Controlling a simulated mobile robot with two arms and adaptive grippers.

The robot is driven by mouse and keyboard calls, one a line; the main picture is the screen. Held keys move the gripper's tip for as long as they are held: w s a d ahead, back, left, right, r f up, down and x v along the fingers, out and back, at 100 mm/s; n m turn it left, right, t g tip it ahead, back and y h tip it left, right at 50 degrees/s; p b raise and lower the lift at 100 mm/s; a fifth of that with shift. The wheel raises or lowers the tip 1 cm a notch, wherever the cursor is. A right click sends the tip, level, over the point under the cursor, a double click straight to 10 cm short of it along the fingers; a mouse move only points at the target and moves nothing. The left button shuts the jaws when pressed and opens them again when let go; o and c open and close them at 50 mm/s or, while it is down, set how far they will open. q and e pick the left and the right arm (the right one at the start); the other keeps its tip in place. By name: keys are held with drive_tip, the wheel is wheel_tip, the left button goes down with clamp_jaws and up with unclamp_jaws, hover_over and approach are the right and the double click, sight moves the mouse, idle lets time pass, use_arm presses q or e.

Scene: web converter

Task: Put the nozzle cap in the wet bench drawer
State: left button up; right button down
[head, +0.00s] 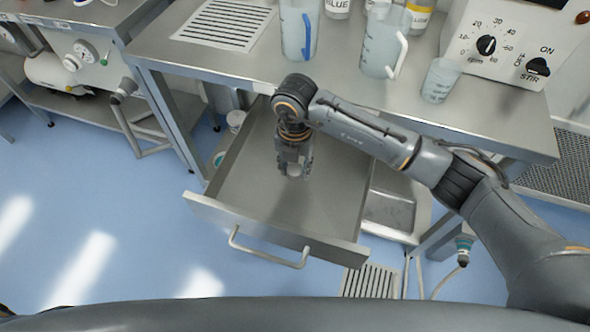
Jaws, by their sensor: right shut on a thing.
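The wet bench drawer (262,213) is pulled open below the metal bench top, with its handle facing me. Its floor is bare where I can see it. My right arm reaches in from the right, and my right gripper (294,170) points down over the inside of the drawer. It is shut on a small pale grey piece, the nozzle cap (294,172), which shows only partly between the fingers. I cannot tell whether the cap touches the drawer floor. My left gripper is not in view.
The bench top (270,75) above the drawer carries measuring jugs (383,45), a small beaker (440,80), a vent grille (225,22) and a control box (507,45). A sink-like tray (390,208) is under the bench, right of the drawer. The blue floor at left is clear.

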sight(295, 169)
wheel_tip(295, 169, down, 2)
drive_tip(key=shift+f, duration=0.1)
drive_tip(key=shift+f, duration=0.2)
drive_tip(key=c, duration=0.9)
unclamp_jaws()
drive_tip(key=shift+r, duration=0.1)
drive_tip(key=shift+r, duration=0.3)
wheel_tip(295, 169, up, 12)
drive_tip(key=b, duration=0.1)
drive_tip(key=shift+f, duration=0.15)
